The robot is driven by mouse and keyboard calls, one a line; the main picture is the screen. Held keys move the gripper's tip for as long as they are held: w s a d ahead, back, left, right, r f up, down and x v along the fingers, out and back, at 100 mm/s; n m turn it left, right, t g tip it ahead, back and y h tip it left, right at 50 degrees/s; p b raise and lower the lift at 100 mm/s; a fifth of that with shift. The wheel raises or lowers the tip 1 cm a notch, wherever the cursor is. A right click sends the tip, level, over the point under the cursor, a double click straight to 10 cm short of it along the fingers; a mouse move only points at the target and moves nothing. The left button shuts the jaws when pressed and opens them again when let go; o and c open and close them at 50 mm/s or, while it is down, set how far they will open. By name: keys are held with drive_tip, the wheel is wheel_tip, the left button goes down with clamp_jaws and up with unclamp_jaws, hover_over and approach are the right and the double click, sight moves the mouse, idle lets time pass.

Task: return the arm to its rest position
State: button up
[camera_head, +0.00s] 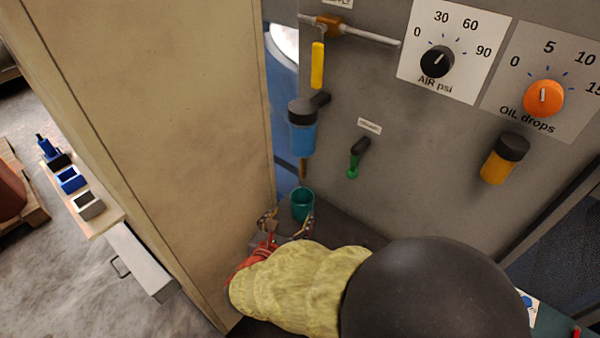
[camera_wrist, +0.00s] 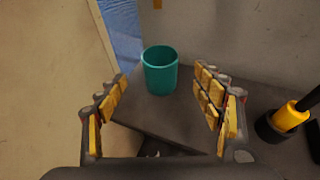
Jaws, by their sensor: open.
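My gripper (camera_head: 288,226) is at the end of my yellow-sleeved arm, low in the middle of the head view, close to the tan panel. In the wrist view my gripper (camera_wrist: 163,112) has its two padded fingers spread wide with nothing between them. A teal cup (camera_head: 303,204) stands upright on a dark grey shelf (camera_head: 345,228), just beyond the fingertips. The wrist view shows the cup (camera_wrist: 160,70) ahead of the fingers and apart from them. Part of my arm hides the lower right of the head view.
A tall tan panel (camera_head: 160,130) stands close on the left. The grey wall panel (camera_head: 400,150) bears an air dial (camera_head: 437,61), an orange oil dial (camera_head: 543,98), a blue-bowled filter (camera_head: 303,135), a yellow handle (camera_head: 317,66) and a green-tipped lever (camera_head: 354,165). A yellow-and-black object (camera_wrist: 290,115) sits right of the gripper.

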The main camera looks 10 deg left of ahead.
drive_tip(key=s+d+f+m+g+h, duration=0.1)
drive_tip(key=d+m, duration=0.1)
drive_tip(key=s+d+f+m+g, duration=0.1)
drive_tip(key=s+d+m, duration=0.1)
drive_tip(key=s+d+f+m+h, duration=0.1)
drive_tip(key=d+m, duration=0.1)
drive_tip(key=shift+s+d+f+g+h, duration=0.2)
drive_tip(key=shift+s+f+g+h, duration=0.1)
drive_tip(key=shift+g, duration=0.1)
drive_tip(key=s+d+r+m+g+y, duration=0.1)
drive_tip(key=s+d+r+m+g, duration=0.3)
drive_tip(key=s+d+m, duration=0.45)
drive_tip(key=s+d+r+m+g+y, duration=0.1)
drive_tip(key=s+d+r+m+g, duration=0.35)
drive_tip(key=m, duration=0.65)
drive_tip(key=d+r+m+t+y+p, duration=0.1)
drive_tip(key=d+r+m+t+y, duration=0.1)
drive_tip(key=d+r+m, duration=0.7)
wheel_tip(320, 180, up, 3)
drive_tip(key=shift+s+d+r+t+p, duration=0.15)
drive_tip(key=shift+d+t+p, duration=0.15)
drive_tip(key=shift+d+t, duration=0.5)
drive_tip(key=shift+a, duration=0.15)
drive_tip(key=shift+c, duration=0.8)
